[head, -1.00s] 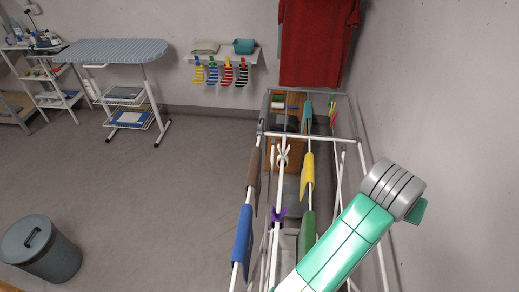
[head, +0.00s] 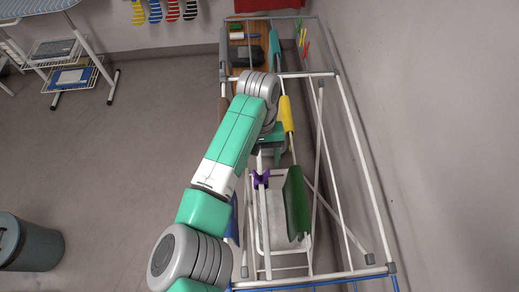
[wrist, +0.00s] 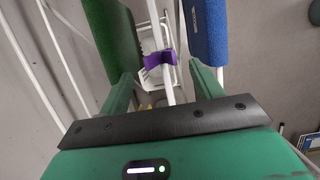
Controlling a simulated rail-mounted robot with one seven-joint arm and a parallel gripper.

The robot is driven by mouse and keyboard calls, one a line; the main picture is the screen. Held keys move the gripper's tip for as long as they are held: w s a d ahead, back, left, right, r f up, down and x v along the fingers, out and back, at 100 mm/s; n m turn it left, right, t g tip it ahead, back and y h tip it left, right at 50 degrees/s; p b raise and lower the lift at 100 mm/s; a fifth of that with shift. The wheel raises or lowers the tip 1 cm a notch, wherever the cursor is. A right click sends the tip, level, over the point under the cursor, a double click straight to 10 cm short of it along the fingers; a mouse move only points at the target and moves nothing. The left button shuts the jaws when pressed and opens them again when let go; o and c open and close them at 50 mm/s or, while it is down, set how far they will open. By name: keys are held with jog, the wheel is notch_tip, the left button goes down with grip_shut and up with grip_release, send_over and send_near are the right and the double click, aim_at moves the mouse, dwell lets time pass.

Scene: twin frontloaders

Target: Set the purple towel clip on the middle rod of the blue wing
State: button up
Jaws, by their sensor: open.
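The purple towel clip (head: 260,179) sits on a white rod of the drying rack, left of a green towel. In the wrist view the clip (wrist: 160,60) is on the rod, ahead of my fingers and between their lines. My gripper (wrist: 162,76) is open and empty, with one green finger on each side of the rod. In the head view it is partly hidden behind my arm, just beyond the clip. A blue rail (head: 320,285) crosses the bottom edge of the head view; whether it belongs to the blue wing I cannot tell.
The green towel (head: 297,205) and the blue towel (wrist: 206,32) flank my gripper. A yellow towel (head: 287,113) hangs farther back. The rack's white frame (head: 362,165) runs close to the right wall. A grey bin (head: 30,242) stands at left; the floor between is clear.

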aim_at(261, 179)
jog(key=b+x, duration=0.1)
jog(key=x, duration=0.2)
jog(key=shift+w, duration=0.1)
jog(key=shift+s+f, duration=0.2)
jog(key=shift+f, duration=0.1)
jog(key=shift+x, duration=1.25)
grip_shut()
notch_tip(261, 179, up, 9)
jog(key=p, duration=0.8)
jog(key=shift+f, duration=0.2)
